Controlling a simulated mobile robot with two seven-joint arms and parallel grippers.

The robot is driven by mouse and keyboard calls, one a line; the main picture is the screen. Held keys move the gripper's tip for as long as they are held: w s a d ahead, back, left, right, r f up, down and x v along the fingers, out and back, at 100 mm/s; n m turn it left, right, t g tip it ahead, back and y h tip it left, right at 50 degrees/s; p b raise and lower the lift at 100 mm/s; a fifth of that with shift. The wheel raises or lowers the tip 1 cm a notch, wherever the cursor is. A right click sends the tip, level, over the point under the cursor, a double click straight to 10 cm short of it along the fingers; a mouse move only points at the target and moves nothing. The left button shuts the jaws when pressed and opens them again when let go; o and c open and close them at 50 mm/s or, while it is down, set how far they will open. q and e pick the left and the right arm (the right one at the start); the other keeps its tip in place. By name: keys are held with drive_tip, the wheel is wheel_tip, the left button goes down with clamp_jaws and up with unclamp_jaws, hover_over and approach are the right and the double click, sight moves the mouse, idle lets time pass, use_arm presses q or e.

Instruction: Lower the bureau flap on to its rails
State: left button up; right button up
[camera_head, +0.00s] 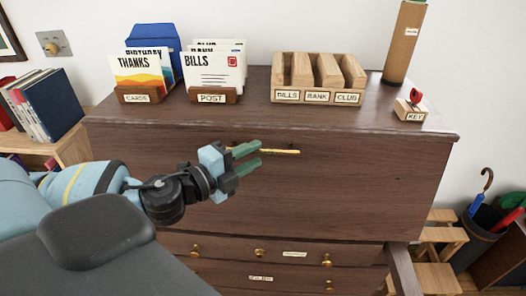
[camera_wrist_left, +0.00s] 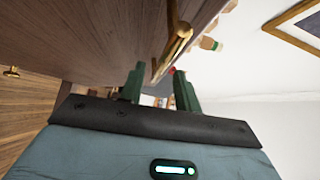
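The dark wood bureau (camera_head: 340,230) has its flap (camera_head: 350,180) upright and closed, with a brass bar handle (camera_head: 284,152) near its top edge. My left gripper (camera_head: 256,156) is open in front of the flap, its green fingers at the left part of the handle. In the left wrist view the handle (camera_wrist_left: 176,48) runs just beyond and between the fingertips (camera_wrist_left: 160,80); I cannot tell whether they touch it. A wooden bar (camera_head: 403,270), perhaps a rail, juts forward at the bureau's lower right. My right gripper is out of view.
On the bureau top stand a cards holder (camera_head: 137,98), a post holder (camera_head: 211,98), a wooden sorter (camera_head: 316,97), a key block (camera_head: 410,112) and a tall tube (camera_head: 403,45). Drawers (camera_head: 290,252) lie below the flap. A stool (camera_head: 440,240) and umbrella bin (camera_head: 478,240) are right.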

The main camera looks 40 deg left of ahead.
sight(259, 152)
use_arm(q)
drive_tip(key=shift+x, duration=1.65)
clamp_jaws()
